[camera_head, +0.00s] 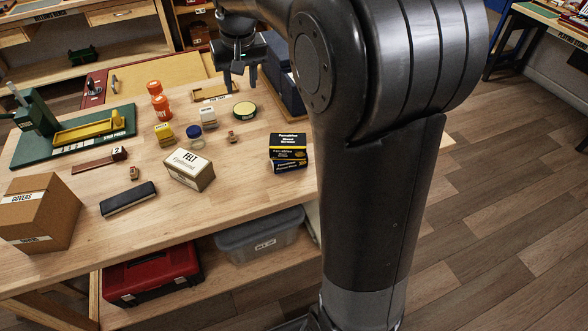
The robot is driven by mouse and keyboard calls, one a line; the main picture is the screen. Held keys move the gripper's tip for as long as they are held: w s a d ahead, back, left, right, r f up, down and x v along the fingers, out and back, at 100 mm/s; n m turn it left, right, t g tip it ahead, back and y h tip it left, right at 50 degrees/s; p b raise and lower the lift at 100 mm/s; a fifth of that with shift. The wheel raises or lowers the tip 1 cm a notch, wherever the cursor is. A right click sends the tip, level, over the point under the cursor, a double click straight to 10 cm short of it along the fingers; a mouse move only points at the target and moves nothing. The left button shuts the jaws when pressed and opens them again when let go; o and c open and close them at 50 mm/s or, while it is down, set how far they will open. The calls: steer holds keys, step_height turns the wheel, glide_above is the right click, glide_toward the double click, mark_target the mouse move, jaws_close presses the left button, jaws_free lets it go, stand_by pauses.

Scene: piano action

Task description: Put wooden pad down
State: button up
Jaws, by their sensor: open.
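My gripper (240,79) is open above the back of the workbench (235,205), its fingers pointing down. Nothing shows between its fingers. A light wooden piece with a paper label (212,94) lies on the bench just below and left of the fingertips. Two small brown wooden-looking pieces are also on the bench: one (232,137) right of the blue-lidded jar, one (133,173) near the long wooden bar. I cannot tell for sure which of these is the wooden pad.
A round green-rimmed tin (245,110), orange bottles (160,103), a white felt box (189,169) and a black-yellow screw box (288,151) stand around. A green press (75,130) and a cardboard box (38,213) stand left. The front middle of the bench is clear.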

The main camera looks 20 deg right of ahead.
steer(key=s+d+f+t, duration=0.1)
steer(key=s+t, duration=0.2)
steer(key=s, duration=2.5)
steer(key=shift+d+f, duration=0.2)
steer(key=shift+d, duration=0.05)
steer(key=shift+o, duration=0.5)
steer(key=shift+s+f, duration=0.3)
steer(key=shift+s, duration=0.15)
steer(key=shift+r, duration=0.15)
